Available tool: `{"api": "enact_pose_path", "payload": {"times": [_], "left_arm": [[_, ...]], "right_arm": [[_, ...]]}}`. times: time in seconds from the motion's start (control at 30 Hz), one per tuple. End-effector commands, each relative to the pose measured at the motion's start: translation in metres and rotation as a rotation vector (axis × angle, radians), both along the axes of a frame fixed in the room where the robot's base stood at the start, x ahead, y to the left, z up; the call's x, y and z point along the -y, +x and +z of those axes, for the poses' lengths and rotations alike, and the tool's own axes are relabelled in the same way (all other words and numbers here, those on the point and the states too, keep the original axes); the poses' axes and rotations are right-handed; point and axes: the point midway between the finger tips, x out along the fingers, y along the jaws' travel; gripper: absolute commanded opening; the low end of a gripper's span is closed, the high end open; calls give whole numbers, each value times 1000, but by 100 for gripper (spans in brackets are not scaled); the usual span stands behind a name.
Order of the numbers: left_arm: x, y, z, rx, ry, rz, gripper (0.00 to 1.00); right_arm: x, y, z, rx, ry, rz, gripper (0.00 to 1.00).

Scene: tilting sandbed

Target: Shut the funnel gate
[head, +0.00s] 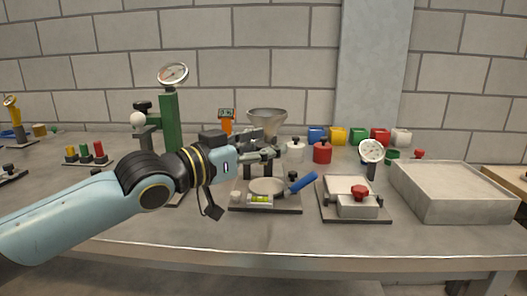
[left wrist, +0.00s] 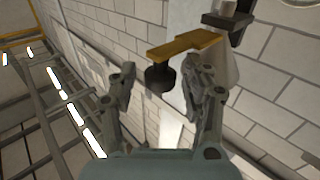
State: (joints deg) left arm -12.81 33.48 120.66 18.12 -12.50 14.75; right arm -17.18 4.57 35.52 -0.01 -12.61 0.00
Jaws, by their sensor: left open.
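The grey metal funnel (head: 267,120) stands behind the work area in the head view, its lower part hidden by my left gripper. My left gripper (head: 272,153) is in front of it, pointing right. In the left wrist view my left gripper (left wrist: 159,70) is open, one finger on each side of a black knob (left wrist: 160,79). The knob hangs from the end of a flat brass-coloured plate (left wrist: 190,44), which looks like the funnel gate. I cannot tell whether a finger touches the knob. My right gripper is not in view.
Below my gripper is a base plate (head: 285,209) with a round dish and a blue handle (head: 302,182). A red-knobbed fixture (head: 358,208) and a pale sandbed box (head: 455,195) stand to the right. A green post with a gauge (head: 170,118) stands left.

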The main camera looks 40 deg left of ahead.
Motion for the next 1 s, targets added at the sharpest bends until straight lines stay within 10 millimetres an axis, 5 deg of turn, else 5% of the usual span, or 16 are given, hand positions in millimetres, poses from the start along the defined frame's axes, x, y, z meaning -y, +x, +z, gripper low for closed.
{"api": "enact_pose_path", "payload": {"times": [0.13,0.5,1.0], "left_arm": [[0,0,1,1,0,0,48],[0,0,0,1,0,0,0],[-6,10,-4,2,3,0,0]], "right_arm": [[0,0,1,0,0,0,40],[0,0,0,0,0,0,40],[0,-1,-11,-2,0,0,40]]}}
